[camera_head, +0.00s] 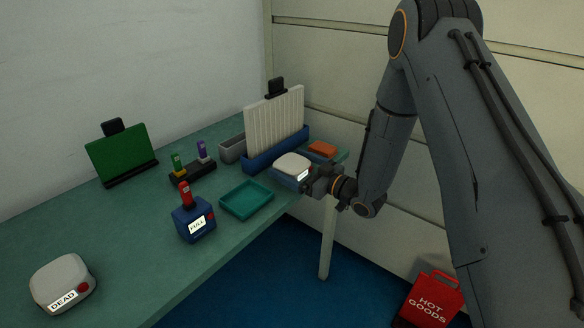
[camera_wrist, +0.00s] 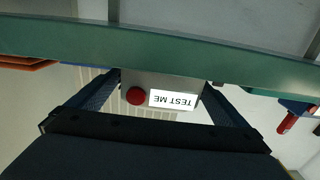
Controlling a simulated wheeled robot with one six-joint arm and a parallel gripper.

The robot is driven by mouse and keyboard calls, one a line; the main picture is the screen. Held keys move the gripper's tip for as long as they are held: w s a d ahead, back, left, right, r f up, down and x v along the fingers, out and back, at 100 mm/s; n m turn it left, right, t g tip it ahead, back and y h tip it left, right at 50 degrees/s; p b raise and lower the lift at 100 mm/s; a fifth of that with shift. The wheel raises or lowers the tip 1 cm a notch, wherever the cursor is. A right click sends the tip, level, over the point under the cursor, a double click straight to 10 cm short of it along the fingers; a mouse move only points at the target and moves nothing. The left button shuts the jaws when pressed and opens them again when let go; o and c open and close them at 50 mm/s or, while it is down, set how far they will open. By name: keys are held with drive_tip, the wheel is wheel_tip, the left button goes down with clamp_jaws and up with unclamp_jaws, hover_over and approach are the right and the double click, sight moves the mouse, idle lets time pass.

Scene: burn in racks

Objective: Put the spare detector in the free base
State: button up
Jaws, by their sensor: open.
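My gripper (camera_head: 314,182) is open at the right end of the bench, in front of a white rounded box (camera_head: 292,162). In the wrist view this box (camera_wrist: 175,85) shows upside down, with a red button and a "TEST ME" label. It lies between the two open fingers (camera_wrist: 160,98); I cannot tell whether they touch it. A similar pale box (camera_head: 62,278) labelled "DEAD" sits at the front left. A blue base (camera_head: 195,222) with a label that seems to read "FULL" holds a red stick (camera_head: 185,194). A black base (camera_head: 192,171) holds a green and a purple stick. I cannot tell which thing is the detector.
A teal tray (camera_head: 246,199) lies mid-bench, empty. A blue rack (camera_head: 275,154) of white panels, a grey bin (camera_head: 232,149) and a green board (camera_head: 122,153) stand behind. An orange item (camera_head: 323,148) lies at the right end. A red "HOT GOODS" box (camera_head: 433,298) stands below the bench.

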drive_tip(key=c, duration=1.2)
drive_tip(key=shift+c, duration=0.5)
drive_tip(key=shift+r, duration=0.15)
